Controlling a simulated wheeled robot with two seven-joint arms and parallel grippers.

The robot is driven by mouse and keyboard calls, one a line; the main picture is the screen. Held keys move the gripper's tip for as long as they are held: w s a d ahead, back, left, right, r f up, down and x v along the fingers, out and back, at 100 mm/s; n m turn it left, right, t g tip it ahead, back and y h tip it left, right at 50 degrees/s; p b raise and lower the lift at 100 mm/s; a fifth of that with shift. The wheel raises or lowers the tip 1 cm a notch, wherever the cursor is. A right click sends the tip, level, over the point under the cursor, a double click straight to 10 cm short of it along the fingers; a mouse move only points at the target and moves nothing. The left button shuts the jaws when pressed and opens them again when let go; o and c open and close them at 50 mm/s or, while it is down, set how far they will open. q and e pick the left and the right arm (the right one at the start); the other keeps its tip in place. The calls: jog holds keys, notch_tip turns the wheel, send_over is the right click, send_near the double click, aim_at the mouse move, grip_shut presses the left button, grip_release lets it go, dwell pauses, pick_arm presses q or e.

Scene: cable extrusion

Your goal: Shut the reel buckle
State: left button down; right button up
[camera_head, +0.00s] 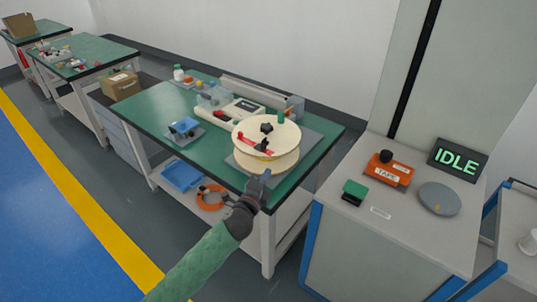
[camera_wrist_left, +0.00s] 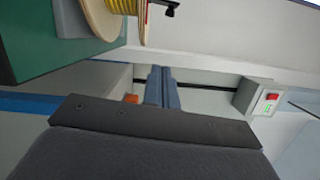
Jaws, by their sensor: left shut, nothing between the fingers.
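The reel (camera_head: 266,148) has two cream flanges and stands on a grey plate at the near right corner of the green-topped bench. A red bar with a dark piece, which looks like the buckle (camera_head: 257,144), lies across its top flange beside a black hub knob (camera_head: 267,127). My left gripper (camera_head: 265,176) is shut and empty, just in front of the reel's near edge and apart from the buckle. In the left wrist view the closed fingers (camera_wrist_left: 162,86) point away, and the reel (camera_wrist_left: 98,18) with yellow cable shows at the upper left. The right gripper is out of view.
A white machine (camera_head: 240,109) stands behind the reel on the green bench (camera_head: 150,112). A small blue device (camera_head: 185,128) is to its left. At the right, a grey cabinet top holds an orange tape dispenser (camera_head: 388,171), a grey disc (camera_head: 439,199) and a screen reading IDLE (camera_head: 457,160).

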pick_arm(q)
jog(key=w+p, duration=0.2)
jog(key=w, duration=0.2)
jog(key=w+p, duration=0.1)
jog(key=w, duration=0.3)
jog(key=w+d+r+p, duration=0.1)
jog(key=w+p, duration=0.1)
jog(key=w, duration=0.1)
jog(key=shift+w+p, duration=0.3)
jog(key=shift+w, duration=0.1)
jog(key=shift+a, duration=0.1)
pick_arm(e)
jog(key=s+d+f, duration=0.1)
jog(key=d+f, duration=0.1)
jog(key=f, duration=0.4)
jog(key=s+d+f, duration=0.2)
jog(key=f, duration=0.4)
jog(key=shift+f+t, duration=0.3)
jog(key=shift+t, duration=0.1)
